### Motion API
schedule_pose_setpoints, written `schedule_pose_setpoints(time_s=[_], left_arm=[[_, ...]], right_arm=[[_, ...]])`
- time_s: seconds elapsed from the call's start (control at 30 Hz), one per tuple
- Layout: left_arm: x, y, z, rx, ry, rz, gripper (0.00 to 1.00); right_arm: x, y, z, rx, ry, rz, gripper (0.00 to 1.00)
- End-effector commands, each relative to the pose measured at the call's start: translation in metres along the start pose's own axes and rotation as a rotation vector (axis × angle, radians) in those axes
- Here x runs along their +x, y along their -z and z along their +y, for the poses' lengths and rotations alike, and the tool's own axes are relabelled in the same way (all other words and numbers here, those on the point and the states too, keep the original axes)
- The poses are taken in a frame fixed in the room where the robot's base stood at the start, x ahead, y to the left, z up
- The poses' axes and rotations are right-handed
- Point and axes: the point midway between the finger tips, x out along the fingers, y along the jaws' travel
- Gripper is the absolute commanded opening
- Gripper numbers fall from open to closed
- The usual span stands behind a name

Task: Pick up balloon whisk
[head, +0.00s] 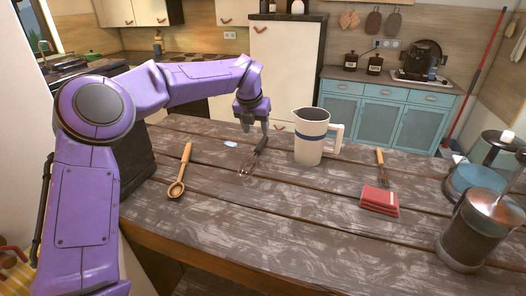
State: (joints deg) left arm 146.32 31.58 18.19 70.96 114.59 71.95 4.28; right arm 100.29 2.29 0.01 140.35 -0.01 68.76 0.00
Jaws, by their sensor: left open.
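The balloon whisk (247,165) lies on the wooden table, its wire end toward me and its dark handle pointing away to the upper right. My left gripper (255,130) points down at the handle end of the whisk, with its fingers open. The fingertips are at or just above the handle; I cannot tell whether they touch it. My right gripper is not in the head view.
A white jug (309,145) with a dark band stands just right of the whisk. A wooden ladle (178,186) lies to the left. The table's front middle is clear.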

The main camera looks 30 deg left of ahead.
Motion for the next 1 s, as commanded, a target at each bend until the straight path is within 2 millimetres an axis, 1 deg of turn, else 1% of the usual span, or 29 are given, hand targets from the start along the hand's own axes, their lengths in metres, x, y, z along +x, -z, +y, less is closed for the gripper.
schedule_pose_setpoints(time_s=[0.2, 0.33, 0.47, 0.5, 0.6, 0.7, 0.87, 0.9, 0.97, 1.0], left_arm=[[0.037, 0.0, 0.002, -0.001, -0.004, 0.006, 0.53], [0.051, 0.0, 0.004, -0.002, -0.003, 0.004, 0.53], [0.07, -0.003, 0.006, -0.003, -0.006, 0.006, 0.53], [0.077, -0.003, 0.007, -0.002, -0.006, 0.006, 0.53], [0.096, -0.002, 0.007, -0.004, -0.004, 0.005, 0.53], [0.103, -0.002, 0.007, -0.004, -0.004, 0.001, 0.53], [0.104, -0.001, 0.007, -0.004, -0.003, 0.001, 0.53], [0.103, -0.001, 0.007, -0.004, -0.003, 0.001, 0.47], [0.103, -0.001, 0.007, -0.004, -0.003, 0.001, 0.27], [0.103, -0.001, 0.007, -0.004, -0.003, 0.001, 0.14]], right_arm=[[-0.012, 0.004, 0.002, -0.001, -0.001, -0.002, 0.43], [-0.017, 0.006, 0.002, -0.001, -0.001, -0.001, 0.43], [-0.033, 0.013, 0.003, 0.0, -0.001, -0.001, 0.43], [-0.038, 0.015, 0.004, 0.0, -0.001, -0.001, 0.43], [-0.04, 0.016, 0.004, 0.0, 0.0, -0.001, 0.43], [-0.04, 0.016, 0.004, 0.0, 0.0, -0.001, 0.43], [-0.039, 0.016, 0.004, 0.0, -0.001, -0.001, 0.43], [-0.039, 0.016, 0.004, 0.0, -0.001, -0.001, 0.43], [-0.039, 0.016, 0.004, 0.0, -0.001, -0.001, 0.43], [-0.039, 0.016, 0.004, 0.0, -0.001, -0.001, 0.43]])
